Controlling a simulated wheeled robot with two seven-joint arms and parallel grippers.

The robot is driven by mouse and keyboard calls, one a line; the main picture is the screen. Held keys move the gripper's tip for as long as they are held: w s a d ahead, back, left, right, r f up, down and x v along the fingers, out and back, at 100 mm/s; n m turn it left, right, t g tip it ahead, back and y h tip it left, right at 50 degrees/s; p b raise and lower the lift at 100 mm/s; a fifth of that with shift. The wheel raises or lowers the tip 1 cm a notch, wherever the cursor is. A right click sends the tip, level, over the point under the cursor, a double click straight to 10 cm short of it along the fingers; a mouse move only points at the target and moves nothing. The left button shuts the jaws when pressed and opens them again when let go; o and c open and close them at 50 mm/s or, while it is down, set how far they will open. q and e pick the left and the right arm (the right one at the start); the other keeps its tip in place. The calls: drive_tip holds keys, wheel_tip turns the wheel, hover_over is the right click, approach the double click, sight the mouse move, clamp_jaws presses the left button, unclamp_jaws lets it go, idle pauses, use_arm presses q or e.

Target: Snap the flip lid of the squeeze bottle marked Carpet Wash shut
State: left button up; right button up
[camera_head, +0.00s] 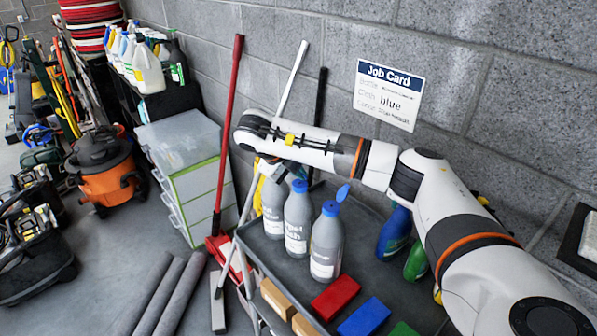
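Grey squeeze bottles with blue caps stand upright on the dark cart top. The middle bottle (297,222) has a partly readable label ending like "pet" and "sh", which fits Carpet Wash. Its blue cap (299,186) shows no clearly raised lid. The front bottle (326,250) has its blue flip lid (342,193) standing up, and its label is too small to read. Another grey bottle (272,207) is behind to the left, partly hidden. My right gripper (270,172) hangs at the arm's end above this rear bottle; its fingers are unclear. My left gripper is out of view.
Red (335,298) and blue (364,317) blocks lie on the cart front. A blue bottle (394,235) and a green bottle (415,262) stand to the right, below my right arm. A job card (389,95) reading "blue" hangs on the wall. Mop handles lean at left.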

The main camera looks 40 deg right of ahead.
drive_tip(key=o, duration=0.5)
drive_tip(key=shift+c, duration=0.2)
drive_tip(key=p+v, duration=0.1)
drive_tip(key=v, duration=1.1)
